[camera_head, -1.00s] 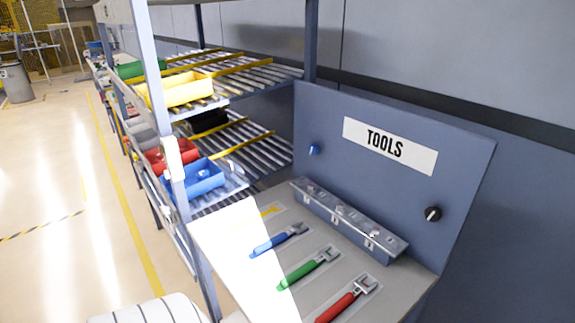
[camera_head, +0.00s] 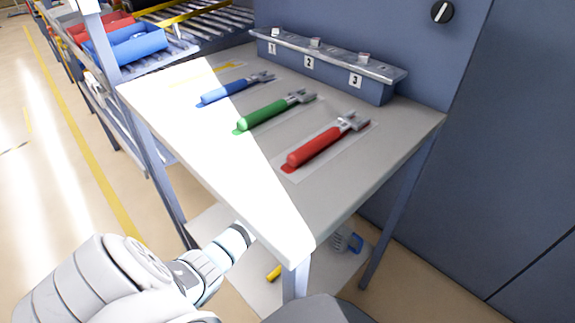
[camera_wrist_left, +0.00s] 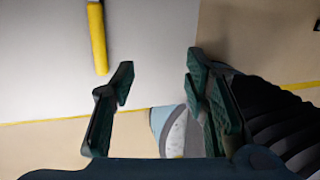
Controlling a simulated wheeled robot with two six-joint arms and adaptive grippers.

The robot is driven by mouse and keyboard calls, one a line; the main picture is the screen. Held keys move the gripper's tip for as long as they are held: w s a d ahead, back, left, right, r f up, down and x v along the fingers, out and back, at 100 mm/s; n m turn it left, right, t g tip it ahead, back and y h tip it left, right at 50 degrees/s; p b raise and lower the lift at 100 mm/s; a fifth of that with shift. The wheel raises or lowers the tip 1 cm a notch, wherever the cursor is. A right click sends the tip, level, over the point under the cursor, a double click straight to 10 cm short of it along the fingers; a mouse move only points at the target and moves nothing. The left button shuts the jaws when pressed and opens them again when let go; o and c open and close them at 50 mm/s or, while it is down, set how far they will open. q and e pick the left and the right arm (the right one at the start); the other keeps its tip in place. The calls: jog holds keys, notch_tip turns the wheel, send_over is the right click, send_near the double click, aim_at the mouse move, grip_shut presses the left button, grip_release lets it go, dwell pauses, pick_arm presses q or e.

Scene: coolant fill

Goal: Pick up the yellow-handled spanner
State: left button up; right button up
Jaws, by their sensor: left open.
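A yellow handle (camera_head: 273,273), likely the spanner's, shows low under the table on a pale lower surface (camera_head: 258,292); the table's front corner and leg hide what lies beside it. In the left wrist view the yellow handle (camera_wrist_left: 97,38) lies on the pale surface, running off the top edge, so its other end is out of sight. My left gripper (camera_wrist_left: 158,78) is open and empty. The handle is apart from it, beyond the left finger and left of the gap. In the head view my left arm reaches in from the left; its fingers are hidden.
The grey tabletop (camera_head: 190,133) holds blue (camera_head: 222,93), green (camera_head: 262,116) and red (camera_head: 313,148) spanners, plus a faint yellow outline (camera_head: 205,73). A numbered box (camera_head: 330,63) stands at the back. A table leg (camera_head: 296,285) and front edge stand near my left arm.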

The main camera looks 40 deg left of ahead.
pick_arm(q)
jog(key=a+f+g+y+b, duration=0.1)
jog(key=a+y+b, duration=0.15)
jog(key=a, duration=0.35)
jog(key=b, duration=0.2)
send_over(277, 271)
jog(key=shift+m+y, duration=0.35)
jog(key=shift+m, duration=0.05)
notch_tip(277, 271, down, 5)
jog(key=shift+s+r, duration=0.1)
jog(key=shift+r, duration=0.1)
pick_arm(e)
jog(key=w+a+f, duration=0.1)
jog(key=w+f, duration=0.2)
jog(key=w, duration=0.2)
pick_arm(q)
notch_tip(277, 271, down, 4)
jog(key=shift+b, duration=0.95)
jog(key=shift+f, duration=0.4)
notch_tip(277, 271, down, 4)
jog(key=b, duration=0.3)
jog(key=shift+f, duration=0.15)
grip_shut()
pick_arm(e)
notch_tip(277, 271, up, 12)
jog(key=w+a, duration=0.1)
jog(key=w, duration=0.1)
jog(key=shift+w+a+n, duration=0.2)
jog(key=shift+a+n, duration=0.15)
jog(key=shift+n, duration=0.05)
